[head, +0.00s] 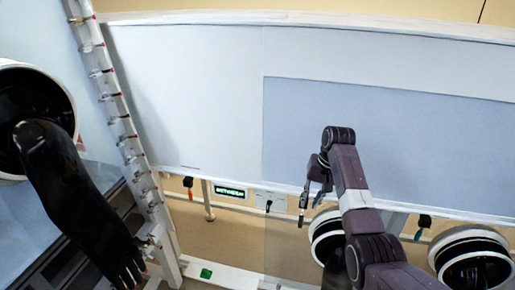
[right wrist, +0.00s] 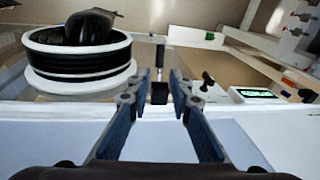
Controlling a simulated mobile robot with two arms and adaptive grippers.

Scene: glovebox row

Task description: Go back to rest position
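My right arm reaches up from the lower right in the head view, and its gripper (head: 311,203) points down near the lower edge of the pale panel. In the right wrist view the two blue-grey fingers (right wrist: 160,84) stand apart with a gap between them. A small black fitting shows in that gap; I cannot tell its distance, and nothing is clearly held. My left gripper is not in view.
A black glove (head: 75,205) hangs from a round white-rimmed port at the left. More ringed ports (head: 470,255) are at the lower right, one partly behind my right arm. A white rail (head: 120,125) stands left of the pale panel (head: 390,130). A green lit sign (head: 230,191) is below it.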

